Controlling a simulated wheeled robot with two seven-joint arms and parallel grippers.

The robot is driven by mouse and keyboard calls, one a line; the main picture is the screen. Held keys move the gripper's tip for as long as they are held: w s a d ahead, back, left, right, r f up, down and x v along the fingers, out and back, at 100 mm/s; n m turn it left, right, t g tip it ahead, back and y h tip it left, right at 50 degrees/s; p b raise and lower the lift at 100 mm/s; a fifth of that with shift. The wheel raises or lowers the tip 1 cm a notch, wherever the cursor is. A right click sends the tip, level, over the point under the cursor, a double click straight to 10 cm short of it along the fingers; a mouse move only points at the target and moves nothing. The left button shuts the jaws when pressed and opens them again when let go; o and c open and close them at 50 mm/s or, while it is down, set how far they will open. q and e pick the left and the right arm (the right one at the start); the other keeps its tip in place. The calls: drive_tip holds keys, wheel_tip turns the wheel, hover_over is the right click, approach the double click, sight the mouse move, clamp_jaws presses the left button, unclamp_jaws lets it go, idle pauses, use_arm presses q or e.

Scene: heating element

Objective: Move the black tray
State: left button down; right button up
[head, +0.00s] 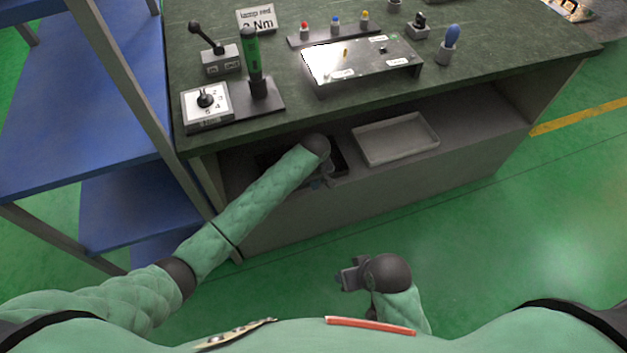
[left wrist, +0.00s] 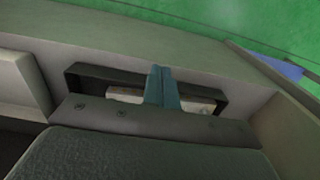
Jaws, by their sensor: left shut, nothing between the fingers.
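The black tray (head: 341,160) sits on the shelf under the workbench, mostly hidden behind my left forearm in the head view. In the left wrist view the black tray (left wrist: 88,73) shows its dark rim with pale pieces inside. My left gripper (head: 320,184) reaches to the tray from the front. Its fingers (left wrist: 162,83) are together with nothing between them, and overlap the tray in that view; whether they touch it I cannot tell. My right gripper (head: 348,275) hangs low in front of the bench, away from the tray; its opening is unclear.
A grey tray (head: 397,138) lies on the same shelf, just right of the black tray. The workbench top (head: 480,75) overhangs the shelf and carries switches, a green tool and a panel. A blue shelf rack (head: 75,125) stands at the left. The floor on the right is clear.

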sight(310, 188)
use_arm(q)
wheel_tip(310, 188, down, 6)
drive_tip(key=shift+f, duration=0.1)
drive_tip(key=w, duration=0.2)
drive_tip(key=shift+w+a+f+p, duration=0.25)
drive_tip(key=shift+w+a+p, duration=0.05)
drive_tip(key=shift+a+p, duration=0.1)
drive_tip(key=shift+w+a, duration=0.2)
drive_tip(key=shift+w, duration=0.4)
use_arm(e)
drive_tip(key=shift+s+d+r, duration=0.15)
drive_tip(key=shift+d+r, duration=0.3)
drive_tip(key=shift+r, duration=0.4)
use_arm(q)
drive_tip(key=shift+w+a, duration=0.1)
drive_tip(key=shift+w, duration=0.25)
drive_tip(key=w, duration=0.2)
drive_tip(key=w+a, duration=0.1)
drive_tip(key=w, duration=0.1)
drive_tip(key=w+a, duration=0.1)
drive_tip(key=w, duration=0.2)
drive_tip(key=shift+a+f, duration=0.1)
drive_tip(key=w, duration=0.1)
drive_tip(key=w+a, duration=0.1)
drive_tip(key=w, duration=0.1)
drive_tip(key=shift+w+a, duration=0.25)
drive_tip(key=shift+w, duration=0.3)
use_arm(e)
drive_tip(key=shift+f, duration=0.35)
